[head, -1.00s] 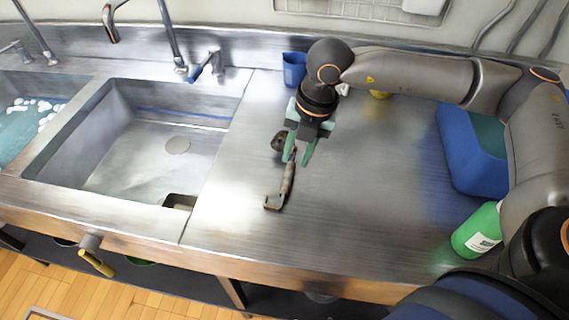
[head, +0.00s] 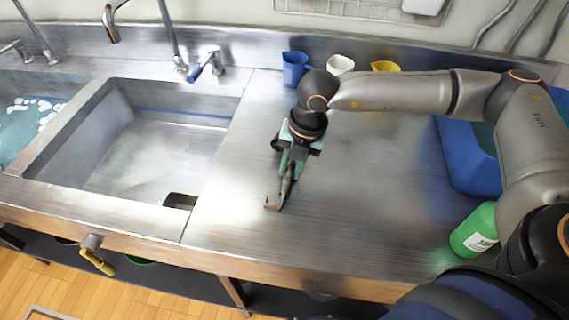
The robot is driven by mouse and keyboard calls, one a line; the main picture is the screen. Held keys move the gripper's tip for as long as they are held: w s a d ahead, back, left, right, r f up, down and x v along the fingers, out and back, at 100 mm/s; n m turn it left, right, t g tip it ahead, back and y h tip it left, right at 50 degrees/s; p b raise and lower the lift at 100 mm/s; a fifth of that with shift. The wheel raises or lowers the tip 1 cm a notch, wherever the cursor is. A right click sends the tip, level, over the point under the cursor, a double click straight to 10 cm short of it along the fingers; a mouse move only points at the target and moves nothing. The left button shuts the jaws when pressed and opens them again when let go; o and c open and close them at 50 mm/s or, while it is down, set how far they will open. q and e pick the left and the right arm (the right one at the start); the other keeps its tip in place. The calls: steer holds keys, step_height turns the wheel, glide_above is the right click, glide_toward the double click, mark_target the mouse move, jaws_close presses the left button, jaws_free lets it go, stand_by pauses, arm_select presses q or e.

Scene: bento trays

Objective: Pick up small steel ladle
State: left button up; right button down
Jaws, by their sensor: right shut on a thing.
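The small steel ladle (head: 273,202) lies on the steel counter just right of the sink. Its bent end points toward the counter's front edge. The far end of the ladle is mostly hidden behind the gripper. I cannot tell whether the ladle is lifted off the counter. My left gripper is not in view.
A sink basin (head: 60,150) is on the left. A blue cup (head: 295,68), a white cup (head: 340,65) and a yellow cup (head: 385,66) stand along the back. A blue bin (head: 468,165) and a green soap bottle (head: 474,230) are on the right. The middle counter is clear.

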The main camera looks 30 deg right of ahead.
mark_target(287, 170)
steer(key=shift+r, duration=0.15)
stand_by(0.4)
steer(key=shift+r, duration=0.25)
step_height(287, 170, up, 2)
steer(key=shift+r, duration=0.1)
steer(key=s+a+r+b, duration=0.1)
steer(key=s+a+r, duration=0.8)
steer(key=a+r, duration=0.1)
steer(key=shift+a, duration=0.3)
steer(key=shift+s, duration=0.1)
